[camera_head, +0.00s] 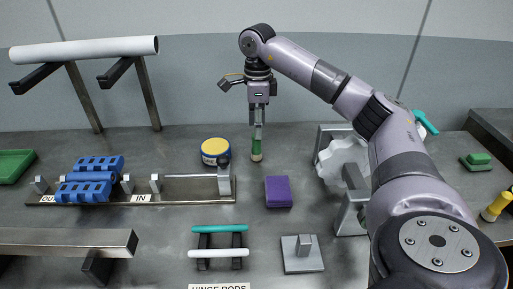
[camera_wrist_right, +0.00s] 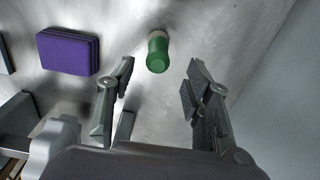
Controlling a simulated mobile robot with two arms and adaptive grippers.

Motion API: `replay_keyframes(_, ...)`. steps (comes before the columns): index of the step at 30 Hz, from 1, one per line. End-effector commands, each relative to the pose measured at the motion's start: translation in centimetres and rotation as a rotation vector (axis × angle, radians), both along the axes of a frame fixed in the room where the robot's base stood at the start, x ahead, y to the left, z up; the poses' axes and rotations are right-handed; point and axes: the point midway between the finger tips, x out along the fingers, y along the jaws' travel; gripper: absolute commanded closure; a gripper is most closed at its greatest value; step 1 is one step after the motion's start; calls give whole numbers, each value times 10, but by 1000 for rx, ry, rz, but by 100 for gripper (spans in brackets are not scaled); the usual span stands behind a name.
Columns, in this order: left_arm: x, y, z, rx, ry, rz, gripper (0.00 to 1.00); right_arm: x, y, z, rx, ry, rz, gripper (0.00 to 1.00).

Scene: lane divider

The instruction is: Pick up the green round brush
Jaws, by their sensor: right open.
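The green round brush (camera_head: 256,147) stands upright on the grey metal table in the head view, with a pale tan lower end. My right gripper (camera_head: 258,122) points down directly above it, its fingertips close to the brush's top. In the right wrist view the green brush (camera_wrist_right: 157,54) shows beyond my open right gripper (camera_wrist_right: 161,72), in line with the gap between the two fingers. Nothing is held between the fingers. Whether a fingertip touches the brush cannot be told. My left gripper is not in view.
A yellow and blue round tin (camera_head: 215,147) stands close left of the brush. A purple block (camera_head: 278,191) lies nearer the front, also in the right wrist view (camera_wrist_right: 68,52). A white toothed part (camera_head: 340,160) stands to the right. The table behind the brush is clear.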

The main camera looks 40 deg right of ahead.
Motion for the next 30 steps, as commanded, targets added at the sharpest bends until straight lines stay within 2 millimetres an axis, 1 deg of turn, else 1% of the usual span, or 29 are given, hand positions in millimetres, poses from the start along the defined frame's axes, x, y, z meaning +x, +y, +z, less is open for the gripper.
replay_keyframes(2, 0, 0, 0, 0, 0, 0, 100, 0, 0, -5, -1, 1, 0, 54)
replay_keyframes(9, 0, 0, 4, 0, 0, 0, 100, -2, 4, -39, -1, 3, 1, 54)
replay_keyframes(12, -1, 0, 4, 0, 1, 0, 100, -1, 4, -49, -1, 1, 0, 54)
replay_keyframes(15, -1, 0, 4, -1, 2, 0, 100, -1, 4, -53, -1, -1, 1, 54)
replay_keyframes(21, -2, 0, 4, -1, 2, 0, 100, -1, 4, -53, 0, -1, 1, 54)
replay_keyframes(30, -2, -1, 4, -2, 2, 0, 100, -1, 4, -53, 0, -1, 1, 74)
